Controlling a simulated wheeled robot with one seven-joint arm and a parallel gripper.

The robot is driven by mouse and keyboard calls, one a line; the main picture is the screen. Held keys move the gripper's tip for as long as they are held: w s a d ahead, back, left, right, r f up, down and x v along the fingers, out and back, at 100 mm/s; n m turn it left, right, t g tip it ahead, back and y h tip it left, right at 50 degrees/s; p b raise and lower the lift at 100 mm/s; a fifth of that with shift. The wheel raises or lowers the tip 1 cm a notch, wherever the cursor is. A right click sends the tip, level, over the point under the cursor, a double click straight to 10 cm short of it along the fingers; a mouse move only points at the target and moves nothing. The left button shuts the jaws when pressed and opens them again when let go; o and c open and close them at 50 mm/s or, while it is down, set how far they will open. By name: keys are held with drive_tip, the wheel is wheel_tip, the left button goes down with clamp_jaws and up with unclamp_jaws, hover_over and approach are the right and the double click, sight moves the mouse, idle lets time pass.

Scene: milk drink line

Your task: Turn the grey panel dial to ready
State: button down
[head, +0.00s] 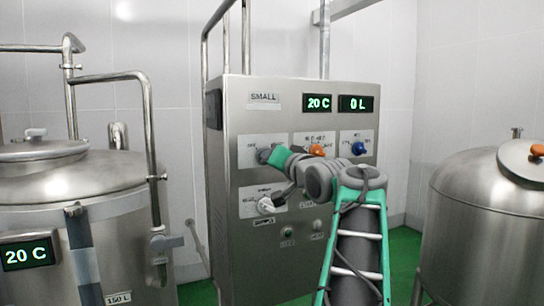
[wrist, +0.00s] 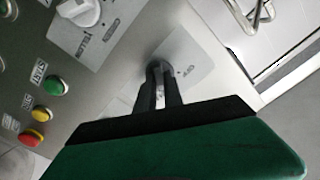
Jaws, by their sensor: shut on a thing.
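The grey dial (wrist: 157,66) sits on a pale label plate on the steel panel. It shows as a small dark knob, and its pointer direction is hard to tell. My gripper (wrist: 159,82) is shut on it, one dark finger on each side. In the head view the grey dial (head: 263,156) is at the upper left of the panel, mostly behind my green gripper (head: 272,155).
Close by on the panel are a white dial (head: 265,205) below, an orange dial (head: 317,150) and a blue dial (head: 358,148) to the right. Green, yellow and red buttons (wrist: 55,86) show in the wrist view. Steel tanks (head: 85,185) (head: 480,200) stand at both sides.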

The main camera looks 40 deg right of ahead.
drive_tip(key=shift+r+m, duration=0.1)
drive_tip(key=shift+m, duration=1)
drive_tip(key=c, duration=1.5)
unclamp_jaws()
drive_tip(key=shift+o, duration=0.2)
drive_tip(key=b+v, duration=0.2)
drive_tip(key=v, duration=0.5)
drive_tip(key=shift+s, duration=0.4)
drive_tip(key=shift+a, duration=0.1)
